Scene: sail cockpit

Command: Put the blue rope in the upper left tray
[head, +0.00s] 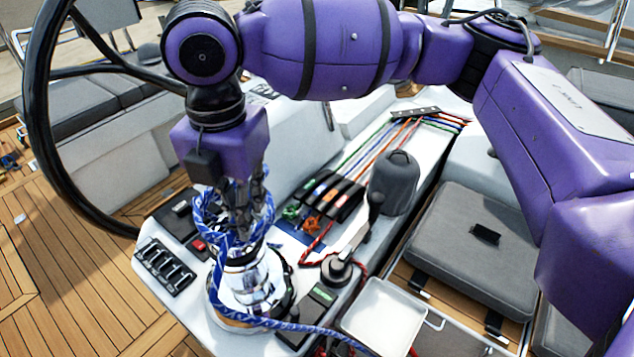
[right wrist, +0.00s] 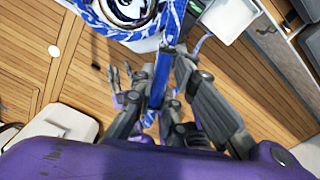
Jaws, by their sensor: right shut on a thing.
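The blue rope (head: 215,240) is wrapped around the shiny winch (head: 262,275). Its tail (head: 300,328) runs to the lower right past the white tray. My right gripper (head: 240,215) points down above the winch, shut on the blue rope. In the right wrist view, a blue strand (right wrist: 163,85) lies between its two fingers. The white tray (head: 385,316) stands right of the winch, its near side cut off by the frame edge. I cannot tell whether it is the upper left tray. What seems to be my left gripper (right wrist: 121,76) shows small in the right wrist view, its fingers apart.
A switch panel (head: 165,265) is on the left. The steering wheel (head: 45,110) rises at far left; grey cushions (head: 470,245) are at right.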

